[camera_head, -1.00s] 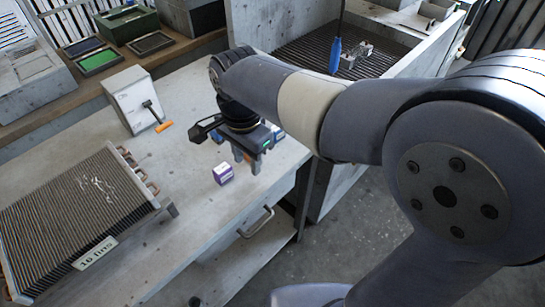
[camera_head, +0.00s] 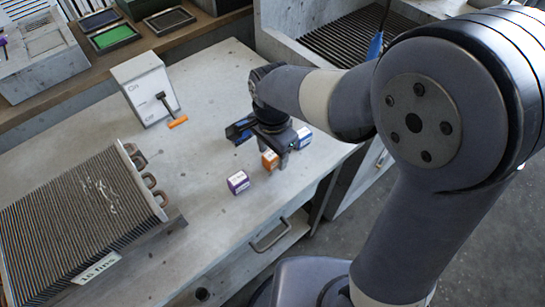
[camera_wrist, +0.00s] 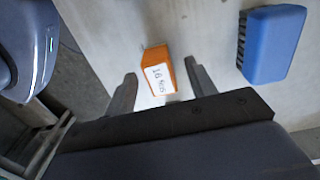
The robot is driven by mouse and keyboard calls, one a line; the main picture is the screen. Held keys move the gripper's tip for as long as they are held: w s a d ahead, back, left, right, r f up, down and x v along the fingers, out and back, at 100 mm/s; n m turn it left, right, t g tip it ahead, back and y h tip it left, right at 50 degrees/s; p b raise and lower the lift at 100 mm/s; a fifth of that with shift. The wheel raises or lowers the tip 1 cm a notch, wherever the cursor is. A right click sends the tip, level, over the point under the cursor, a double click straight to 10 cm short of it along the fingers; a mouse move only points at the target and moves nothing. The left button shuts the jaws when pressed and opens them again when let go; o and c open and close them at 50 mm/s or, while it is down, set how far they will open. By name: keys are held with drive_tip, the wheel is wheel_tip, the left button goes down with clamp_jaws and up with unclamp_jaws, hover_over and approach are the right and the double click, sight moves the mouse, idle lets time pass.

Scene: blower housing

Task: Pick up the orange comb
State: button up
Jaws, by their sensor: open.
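The orange comb (camera_wrist: 156,68) is a small block with a white label reading "16 fins" in the wrist view. It lies on the grey bench, between and slightly beyond the fingertips of my open gripper (camera_wrist: 163,85). In the head view the orange comb (camera_head: 269,160) shows partly behind my gripper (camera_head: 272,158), which points down over the bench. A gap shows beside the comb on both sides, and nothing is gripped. I cannot tell the exact height of the fingertips.
A blue comb (camera_wrist: 272,45) with dark teeth lies just right of the orange one. A purple-sided block (camera_head: 238,182) stands nearby. A finned coil (camera_head: 80,220) labelled "16 fins" fills the bench's left.

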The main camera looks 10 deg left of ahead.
drive_tip(key=shift+f, duration=0.95)
drive_tip(key=shift+c, duration=0.2)
drive_tip(key=c, duration=1.1)
